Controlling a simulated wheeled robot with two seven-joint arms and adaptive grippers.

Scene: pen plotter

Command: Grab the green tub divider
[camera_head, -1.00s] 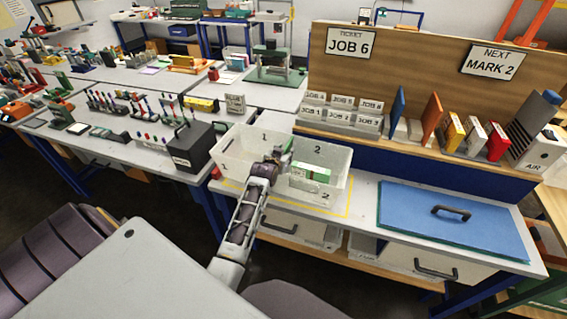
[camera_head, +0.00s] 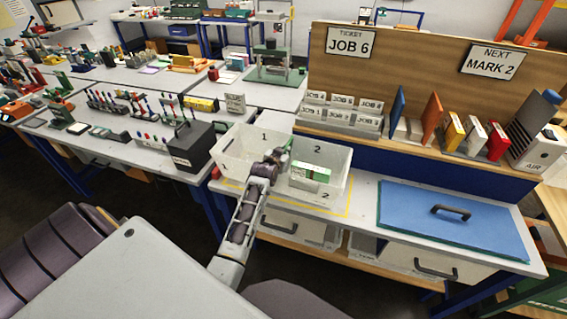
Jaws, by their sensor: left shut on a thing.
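A white two-compartment tub (camera_head: 335,190), marked 1 and 2, stands on the near bench. My left gripper (camera_head: 279,158) reaches into it from the front, at the middle between the two compartments. It is shut on the green tub divider (camera_head: 289,146), of which only a small green edge shows past the fingers; the gripper hides the rest. I cannot tell whether the divider is clear of the tub floor. My right gripper is not in view.
A green and white box (camera_head: 310,172) lies in compartment 2, close to my gripper's right. A blue panel with a black handle (camera_head: 451,211) lies on the bench at right. A dark box (camera_head: 190,148) stands left of the tub. Job card holders (camera_head: 340,116) stand behind.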

